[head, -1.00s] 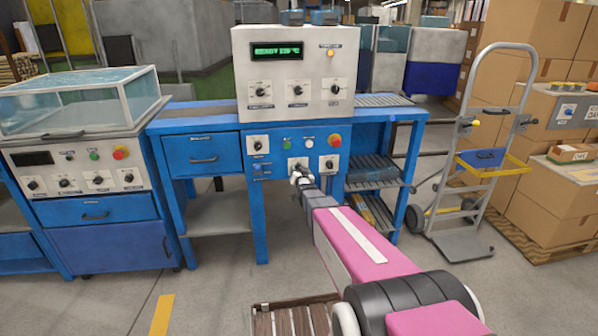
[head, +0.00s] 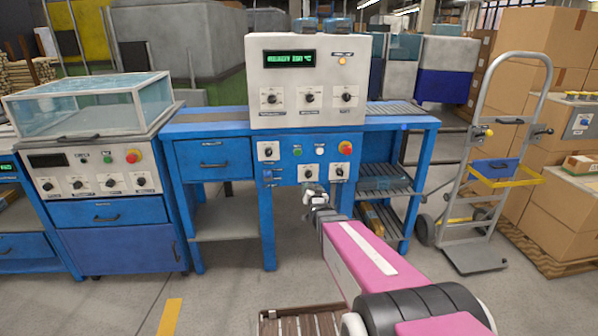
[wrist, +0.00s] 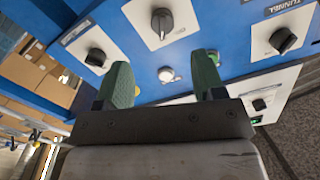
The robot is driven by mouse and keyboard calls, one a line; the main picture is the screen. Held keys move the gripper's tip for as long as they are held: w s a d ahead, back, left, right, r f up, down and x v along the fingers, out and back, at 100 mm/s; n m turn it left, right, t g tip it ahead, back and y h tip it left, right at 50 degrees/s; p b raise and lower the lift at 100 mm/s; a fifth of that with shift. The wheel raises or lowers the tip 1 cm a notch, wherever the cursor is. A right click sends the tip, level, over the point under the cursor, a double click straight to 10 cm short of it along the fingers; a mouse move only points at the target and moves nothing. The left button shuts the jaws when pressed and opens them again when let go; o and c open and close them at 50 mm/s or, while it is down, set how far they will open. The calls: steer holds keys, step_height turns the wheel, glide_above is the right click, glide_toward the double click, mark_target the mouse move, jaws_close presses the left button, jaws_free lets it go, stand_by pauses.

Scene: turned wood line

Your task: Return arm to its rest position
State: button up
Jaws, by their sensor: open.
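My gripper (head: 312,190) is at the end of my pink arm, in front of the lower knobs on the blue panel of the middle machine (head: 290,174). In the wrist view my gripper (wrist: 165,85) shows two green-padded fingers, apart, with nothing between them. Past the fingertips are a black knob on a white plate (wrist: 162,22) and a white round button (wrist: 166,74). The fingers look clear of the knobs, but the exact gap is hard to tell.
A white control box (head: 308,82) with a green display stands on the blue machine. A machine with a clear cover (head: 90,105) is at left. A hand truck (head: 475,220) and cardboard boxes (head: 550,215) stand at right. Slatted wood (head: 300,322) lies low in front. Grey floor is open between.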

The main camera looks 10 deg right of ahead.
steer(key=s+f+n+g, duration=0.1)
steer(key=s+f+g, duration=0.2)
steer(key=s+g, duration=0.5)
steer(key=s+f+n+g, duration=0.2)
steer(key=s+g, duration=0.7)
steer(key=s, duration=0.9)
step_height(320, 180, down, 2)
steer(key=shift+s+f+n, duration=0.2)
steer(key=shift+n, duration=0.1)
